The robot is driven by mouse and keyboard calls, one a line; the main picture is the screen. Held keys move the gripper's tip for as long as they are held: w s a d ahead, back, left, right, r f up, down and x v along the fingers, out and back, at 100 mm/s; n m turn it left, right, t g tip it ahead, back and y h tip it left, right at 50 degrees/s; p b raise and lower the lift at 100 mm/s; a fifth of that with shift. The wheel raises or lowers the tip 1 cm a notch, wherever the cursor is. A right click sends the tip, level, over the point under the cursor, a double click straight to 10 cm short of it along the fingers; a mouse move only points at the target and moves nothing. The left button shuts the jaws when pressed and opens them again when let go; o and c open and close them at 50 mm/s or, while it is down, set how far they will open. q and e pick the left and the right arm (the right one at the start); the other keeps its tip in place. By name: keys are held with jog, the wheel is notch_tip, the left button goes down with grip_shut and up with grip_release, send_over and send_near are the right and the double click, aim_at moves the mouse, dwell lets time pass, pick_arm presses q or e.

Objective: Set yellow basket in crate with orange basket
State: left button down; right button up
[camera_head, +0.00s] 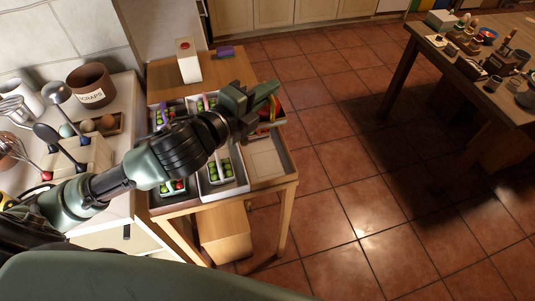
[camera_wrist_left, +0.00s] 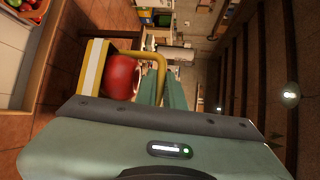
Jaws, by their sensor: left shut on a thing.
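My left gripper (camera_head: 266,92) is shut on the yellow basket's handle, above the right edge of the small wooden table. The yellow basket (camera_wrist_left: 93,70) shows in the left wrist view with a pale band, a yellow handle and a red round item (camera_wrist_left: 122,77) inside. In the head view its yellow handle (camera_head: 273,108) shows just below the fingers. White crates (camera_head: 242,186) on the table hold small baskets with green round items. A wooden crate (camera_head: 290,168) at the front right looks empty. I cannot pick out an orange basket; my arm hides part of the crates. My right gripper is not in view.
A white box (camera_head: 188,62) with a red dot and a purple item (camera_head: 225,52) stand at the table's back. A counter (camera_head: 127,95) with a scraps pot (camera_head: 91,85) and utensils is at left. Tiled floor lies open at right, before a cluttered table (camera_head: 445,52).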

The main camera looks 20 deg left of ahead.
pick_arm(q)
notch_tip(320, 180, down, 18)
jog(key=shift+f+b, duration=0.2)
jog(key=shift+b, duration=0.5)
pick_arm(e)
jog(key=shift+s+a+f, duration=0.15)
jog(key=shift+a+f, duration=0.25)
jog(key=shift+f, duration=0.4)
pick_arm(q)
jog(key=shift+f, duration=0.15)
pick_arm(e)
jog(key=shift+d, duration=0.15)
pick_arm(q)
jog(key=c, duration=1.9)
grip_release()
jog(key=shift+f, duration=0.1)
jog(key=o, duration=0.4)
jog(key=shift+s, duration=0.1)
jog(key=shift+s, duration=0.1)
